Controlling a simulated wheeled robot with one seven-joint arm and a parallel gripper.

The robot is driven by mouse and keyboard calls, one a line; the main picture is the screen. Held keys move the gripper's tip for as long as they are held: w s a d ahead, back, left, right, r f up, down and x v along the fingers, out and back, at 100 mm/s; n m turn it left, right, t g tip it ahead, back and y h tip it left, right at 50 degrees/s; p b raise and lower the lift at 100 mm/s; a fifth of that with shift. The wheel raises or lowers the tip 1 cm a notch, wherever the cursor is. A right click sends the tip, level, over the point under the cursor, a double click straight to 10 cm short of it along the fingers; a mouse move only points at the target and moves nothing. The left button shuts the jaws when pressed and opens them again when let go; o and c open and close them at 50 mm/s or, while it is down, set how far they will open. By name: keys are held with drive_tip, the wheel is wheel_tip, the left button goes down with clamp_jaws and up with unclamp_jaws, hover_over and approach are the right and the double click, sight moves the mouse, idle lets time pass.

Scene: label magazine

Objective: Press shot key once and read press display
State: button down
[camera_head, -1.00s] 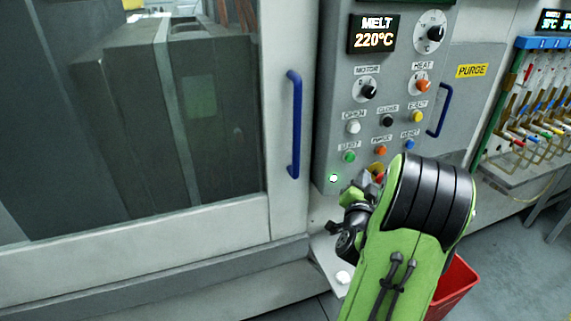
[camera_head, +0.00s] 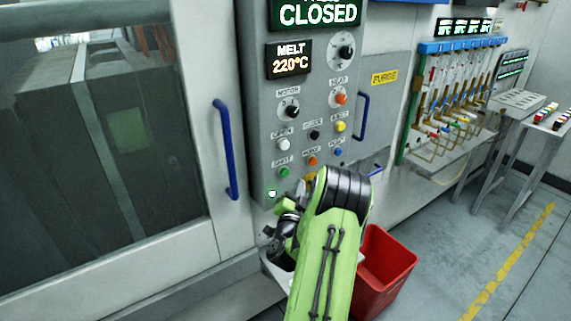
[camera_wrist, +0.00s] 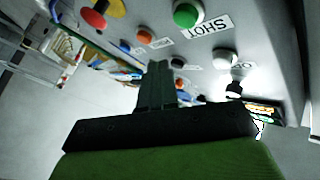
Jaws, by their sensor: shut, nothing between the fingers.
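The shot key is a green button (camera_head: 284,172) low on the control panel. In the wrist view the green key (camera_wrist: 187,14) is at the top, beside its upside-down SHOT label. My gripper (camera_wrist: 158,72) is shut and empty; its fingertips look apart from the green key in the wrist view. In the head view my arm and wrist are just below the lower buttons, and the fingertips cannot be made out. The press display (camera_head: 318,12) reads CLOSED in green; the line above is cut off by the picture edge.
Orange (camera_head: 312,161) and blue keys sit right of the shot key, a white one (camera_head: 283,145) above. A red-and-yellow knob (camera_wrist: 95,14) is close by. A blue door handle (camera_head: 226,150) stands left. A red bin (camera_head: 385,270) stands below right.

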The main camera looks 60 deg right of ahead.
sight(285, 173)
drive_tip(key=w+p, duration=0.1)
drive_tip(key=w+d+p, duration=0.1)
drive_tip(key=w+p, duration=0.1)
drive_tip(key=shift+w+d, duration=0.2)
drive_tip(key=shift+d, duration=0.1)
idle(1.8)
drive_tip(key=shift+w+d+p, duration=0.25)
drive_tip(key=shift+w+p, duration=0.1)
drive_tip(key=shift+p, duration=0.35)
